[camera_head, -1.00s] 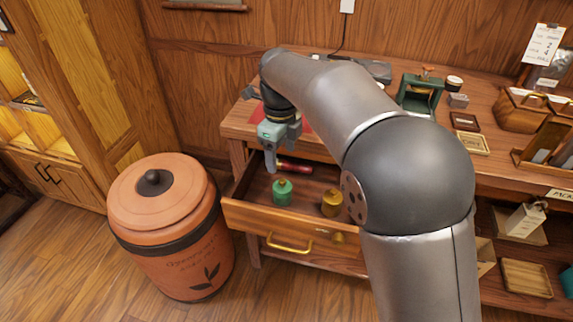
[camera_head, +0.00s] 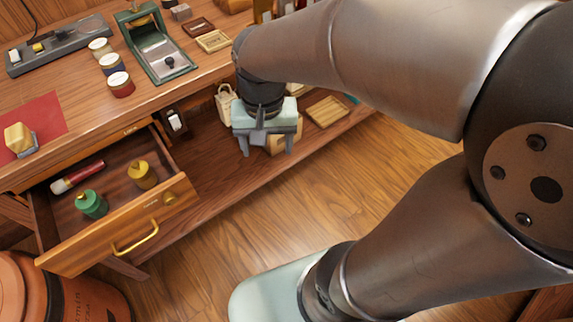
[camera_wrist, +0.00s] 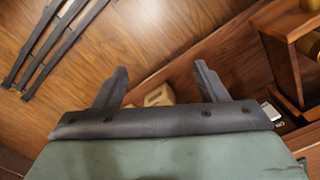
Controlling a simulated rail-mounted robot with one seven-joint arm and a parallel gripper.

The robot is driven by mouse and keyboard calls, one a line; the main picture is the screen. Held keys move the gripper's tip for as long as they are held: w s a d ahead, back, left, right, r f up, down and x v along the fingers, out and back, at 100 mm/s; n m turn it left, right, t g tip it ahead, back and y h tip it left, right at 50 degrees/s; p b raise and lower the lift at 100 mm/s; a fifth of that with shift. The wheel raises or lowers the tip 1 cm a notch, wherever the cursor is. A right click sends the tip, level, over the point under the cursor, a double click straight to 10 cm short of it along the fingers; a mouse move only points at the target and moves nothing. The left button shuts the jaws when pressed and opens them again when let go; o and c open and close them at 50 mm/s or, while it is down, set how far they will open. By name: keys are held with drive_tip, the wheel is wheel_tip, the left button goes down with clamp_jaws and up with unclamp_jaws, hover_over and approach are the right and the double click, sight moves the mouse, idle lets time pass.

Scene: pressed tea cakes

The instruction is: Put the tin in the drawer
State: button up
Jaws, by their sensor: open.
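The drawer (camera_head: 150,206) is pulled open under the counter. In it lie a green canister (camera_head: 92,204) with a gold knob, a gold canister (camera_head: 142,174) and a red tube with a pale end (camera_head: 78,178). Three small round tins with pale lids stand in a row on the counter: cream (camera_head: 100,48), blue (camera_head: 112,64) and red (camera_head: 121,84). I cannot tell which one the task names. My gripper (camera_head: 267,150) is open and points down, right of the drawer, at the lower shelf's front. Its two fingers also show in the wrist view (camera_wrist: 160,80), with nothing held between them.
A pale brown box (camera_wrist: 159,95) shows beyond the fingers, on the lower shelf. A white bag (camera_head: 225,104) and a wooden tray (camera_head: 327,111) are on that shelf. A green press (camera_head: 155,45) stands on the counter. A lidded terracotta bin (camera_head: 70,299) is below the drawer.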

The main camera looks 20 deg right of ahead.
drive_tip(key=s+d+f+n, duration=0.3)
drive_tip(key=s+d, duration=0.1)
drive_tip(key=s, duration=0.3)
drive_tip(key=shift+d, duration=0.25)
drive_tip(key=shift+w, duration=0.1)
idle(0.6)
